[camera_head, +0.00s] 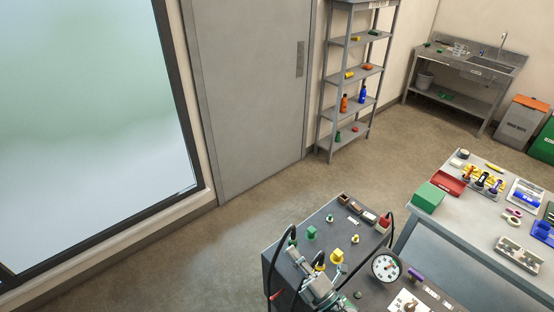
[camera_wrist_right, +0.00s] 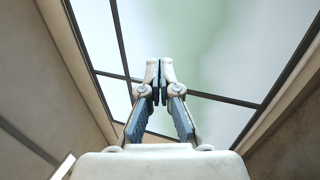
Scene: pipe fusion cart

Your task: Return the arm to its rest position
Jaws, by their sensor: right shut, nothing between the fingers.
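My right gripper (camera_wrist_right: 160,72) shows in the right wrist view, with its two fingers together and nothing between them. It points toward a large pale glazed area with dark frame bars, and nothing touches its fingertips. I cannot make out either gripper in the head view. The dark grey pipe fusion cart (camera_head: 292,262) stands at the bottom centre of the head view. On it are a metal clamp unit (camera_head: 318,290), black cables and a round white dial gauge (camera_head: 386,267).
A grey worktable (camera_head: 412,232) with a green box (camera_head: 428,197) and a red tray (camera_head: 447,185) stands at the right. A shelf rack (camera_head: 340,90), a sink bench (camera_head: 472,65) and bins (camera_head: 520,122) line the back. Floor left of the cart is clear.

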